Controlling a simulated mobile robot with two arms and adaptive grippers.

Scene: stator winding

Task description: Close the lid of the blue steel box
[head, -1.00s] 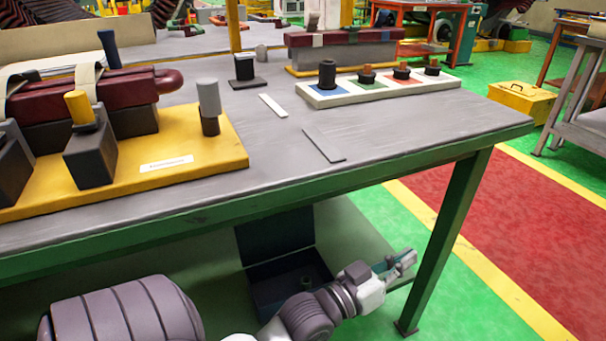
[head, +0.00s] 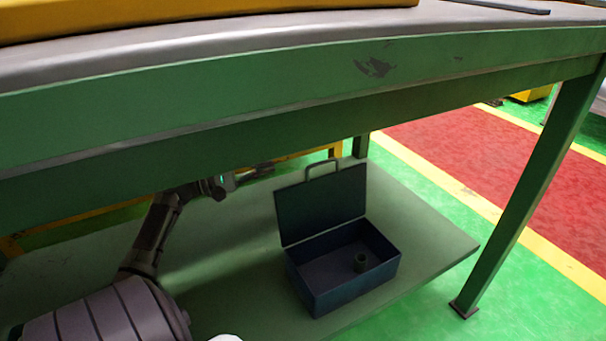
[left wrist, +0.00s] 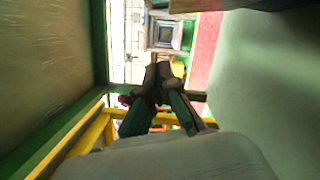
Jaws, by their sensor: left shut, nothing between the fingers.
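The blue steel box (head: 345,285) stands on the lower shelf under the workbench. Its lid (head: 322,207) is open and stands up at the back, with a handle (head: 322,166) at its top edge. My right gripper is not in view.
The green bench frame (head: 300,110) passes above the arm and box. The shelf (head: 425,245) is bare to the right of the box. A green bench leg (head: 530,185) stands at the right. Yellow rails (left wrist: 85,128) show near the gripper in the left wrist view.

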